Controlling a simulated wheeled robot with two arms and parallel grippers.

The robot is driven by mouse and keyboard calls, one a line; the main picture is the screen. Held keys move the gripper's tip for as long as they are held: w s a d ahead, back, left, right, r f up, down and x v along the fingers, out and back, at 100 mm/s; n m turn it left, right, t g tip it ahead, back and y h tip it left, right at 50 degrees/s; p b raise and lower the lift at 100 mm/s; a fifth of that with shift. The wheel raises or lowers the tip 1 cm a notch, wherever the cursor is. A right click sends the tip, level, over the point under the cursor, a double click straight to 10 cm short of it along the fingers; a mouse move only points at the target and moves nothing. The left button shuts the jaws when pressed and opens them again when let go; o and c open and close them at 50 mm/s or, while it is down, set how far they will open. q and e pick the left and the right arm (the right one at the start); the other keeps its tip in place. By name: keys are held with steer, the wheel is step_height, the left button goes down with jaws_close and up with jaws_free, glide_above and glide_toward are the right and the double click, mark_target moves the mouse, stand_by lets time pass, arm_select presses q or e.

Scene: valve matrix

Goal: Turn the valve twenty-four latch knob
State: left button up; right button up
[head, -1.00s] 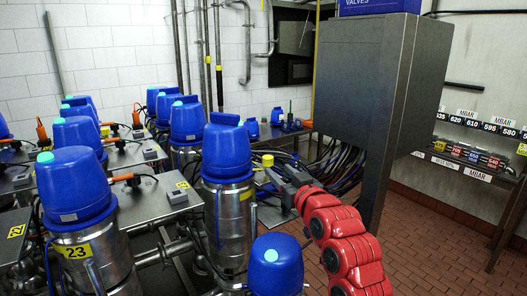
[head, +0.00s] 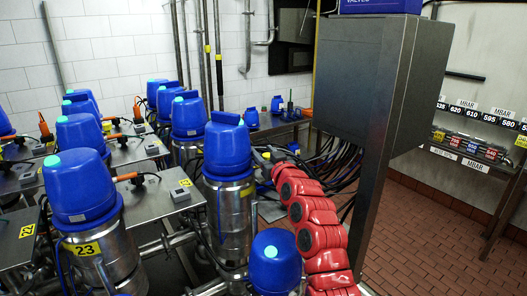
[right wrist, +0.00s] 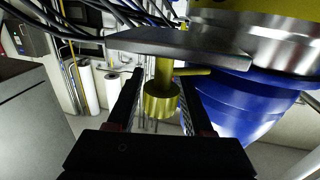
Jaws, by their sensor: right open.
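A yellow latch knob (right wrist: 161,103) hangs on a yellow stem below a grey plate in the right wrist view. A thin yellow lever sticks out to the right of the stem. My right gripper (right wrist: 160,90) is open, with one dark finger on each side of the knob; contact cannot be made out. In the head view my right gripper (head: 263,157) is partly hidden beside a tall steel valve with a blue cap (head: 227,150). The number on its yellow label cannot be read. My left gripper is not in view.
A lower blue cap (head: 275,262) stands close to my right arm. Valve 23 (head: 80,190) is at the left. A grey cabinet (head: 370,75) on a post and hanging black cables (head: 330,160) border the arm. Brick floor (head: 420,230) is clear at the right.

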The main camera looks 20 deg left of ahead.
jaws_close()
steer(key=shift+r+m+t+h+p, duration=0.15)
steer(key=shift+m+t+h+p, duration=0.3)
steer(key=shift+p, duration=0.7)
steer(key=shift+f+m+h, duration=0.25)
steer(key=shift+h, duration=0.2)
steer(key=shift+w+f+m+t+h+b, duration=0.1)
steer(key=shift+f+m+t+h+b, duration=0.2)
steer(key=shift+t+h+b, duration=0.15)
steer(key=shift+d+r+h+b, duration=0.1)
steer(key=shift+d+h+b, duration=0.05)
steer(key=shift+h+b, duration=0.15)
steer(key=shift+w+d+r+m+t+h, duration=0.1)
steer(key=shift+d+r+m+t+h, duration=0.1)
steer(key=shift+m+t+h, duration=0.15)
